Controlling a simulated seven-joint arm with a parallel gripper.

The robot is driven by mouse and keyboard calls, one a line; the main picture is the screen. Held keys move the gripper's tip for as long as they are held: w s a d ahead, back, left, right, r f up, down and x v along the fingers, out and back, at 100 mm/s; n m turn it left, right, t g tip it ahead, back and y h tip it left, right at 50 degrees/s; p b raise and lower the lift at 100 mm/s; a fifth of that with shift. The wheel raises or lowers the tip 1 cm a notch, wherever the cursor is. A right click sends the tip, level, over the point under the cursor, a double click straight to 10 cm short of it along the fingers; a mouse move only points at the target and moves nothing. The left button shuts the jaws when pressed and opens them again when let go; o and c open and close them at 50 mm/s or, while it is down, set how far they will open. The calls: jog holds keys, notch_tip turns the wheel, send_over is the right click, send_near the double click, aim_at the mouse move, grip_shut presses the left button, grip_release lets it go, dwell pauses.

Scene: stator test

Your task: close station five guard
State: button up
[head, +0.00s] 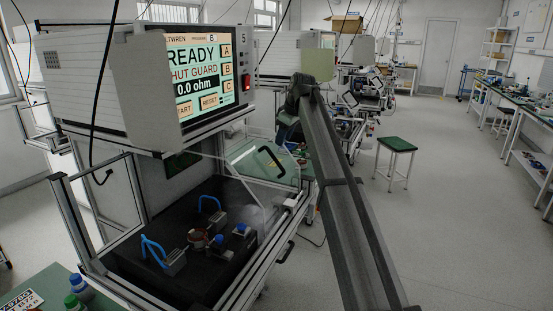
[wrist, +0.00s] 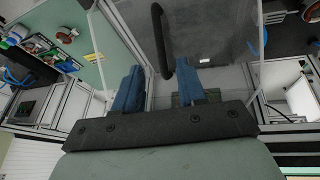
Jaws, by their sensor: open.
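The station guard (head: 232,168) is a clear panel in the head view, standing open and tilted above the dark test bed. Its black bar handle (head: 271,161) is near the upper right edge of the panel. In the wrist view, the handle (wrist: 157,35) runs down toward the space between my fingertips, nearer the right finger. The clear panel (wrist: 222,45) lies behind it. My gripper (wrist: 160,78) is open, with blue fingers on either side of the handle's lower end. I cannot tell whether either finger touches it.
The tester screen (head: 200,77) reads READY, SHUT GUARD and 0.0 ohm. Blue-handled clamps and a copper-coloured part (head: 198,237) sit on the black bed (head: 130,262). A green stool (head: 396,145) stands right of the arm. The floor there is clear.

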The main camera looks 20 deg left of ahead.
aim_at(276, 159)
jog(key=x, duration=1)
jog(key=shift+a+f, duration=0.1)
jog(key=shift+f, duration=0.3)
grip_shut()
